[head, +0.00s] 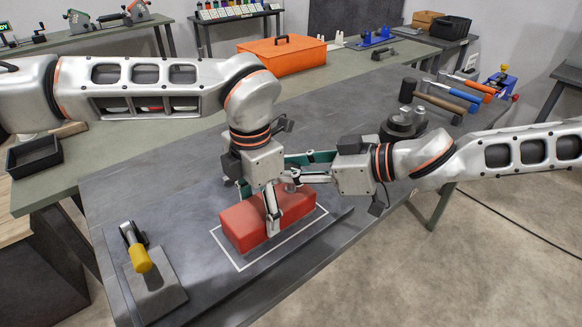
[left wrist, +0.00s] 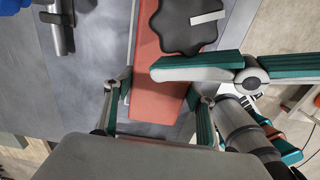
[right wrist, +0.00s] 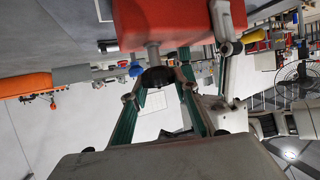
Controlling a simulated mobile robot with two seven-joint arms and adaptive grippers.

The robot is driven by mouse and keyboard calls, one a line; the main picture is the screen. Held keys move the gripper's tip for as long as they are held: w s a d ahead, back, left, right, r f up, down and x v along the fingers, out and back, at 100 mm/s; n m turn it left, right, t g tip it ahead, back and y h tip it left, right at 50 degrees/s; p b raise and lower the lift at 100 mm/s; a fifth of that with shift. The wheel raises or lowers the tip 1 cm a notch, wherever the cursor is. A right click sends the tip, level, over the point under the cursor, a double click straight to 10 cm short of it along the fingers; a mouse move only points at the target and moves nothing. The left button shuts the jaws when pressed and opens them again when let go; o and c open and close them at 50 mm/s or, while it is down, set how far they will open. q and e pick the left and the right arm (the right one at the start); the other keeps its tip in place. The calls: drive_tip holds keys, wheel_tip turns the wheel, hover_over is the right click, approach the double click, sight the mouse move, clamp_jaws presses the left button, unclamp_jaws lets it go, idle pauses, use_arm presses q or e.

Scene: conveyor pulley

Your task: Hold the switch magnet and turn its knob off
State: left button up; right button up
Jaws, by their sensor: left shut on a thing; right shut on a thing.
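The switch magnet is a red block (head: 240,224) lying inside a white outline on the grey steel plate. It also shows in the left wrist view (left wrist: 157,75), with its black lobed knob (left wrist: 178,28) and a white mark on the knob. My left gripper (head: 265,212) reaches down from above, shut on the red body with a finger on either side. My right gripper (head: 290,178) comes in from the right at the knob's side of the block. In the right wrist view its fingers (right wrist: 158,88) are on either side of the knob (right wrist: 158,77). The knob is mostly hidden in the head view.
A yellow-handled toggle clamp (head: 139,258) stands at the front left of the plate. An orange toolbox (head: 282,56) is behind my arms. Hammers (head: 440,103) and a dark round part (head: 403,122) lie at the back right. A black tray (head: 33,154) is at the left.

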drive_tip(key=n+g+y, duration=0.1)
drive_tip(key=n+g, duration=0.2)
drive_tip(key=shift+w, duration=0.1)
drive_tip(key=n+g, duration=0.4)
drive_tip(key=g, duration=0.1)
drive_tip(key=shift+n+g+y, duration=0.3)
drive_tip(key=shift+n+g, duration=0.1)
drive_tip(key=n+g+h, duration=0.1)
drive_tip(key=n+g, duration=0.3)
drive_tip(key=shift+a, duration=0.1)
drive_tip(key=shift+f+n+g+h, duration=0.1)
drive_tip(key=shift+n+g+h, duration=1.3)
drive_tip(key=shift+n+g, duration=0.25)
drive_tip(key=shift+g, duration=0.35)
drive_tip(key=o, duration=1.1)
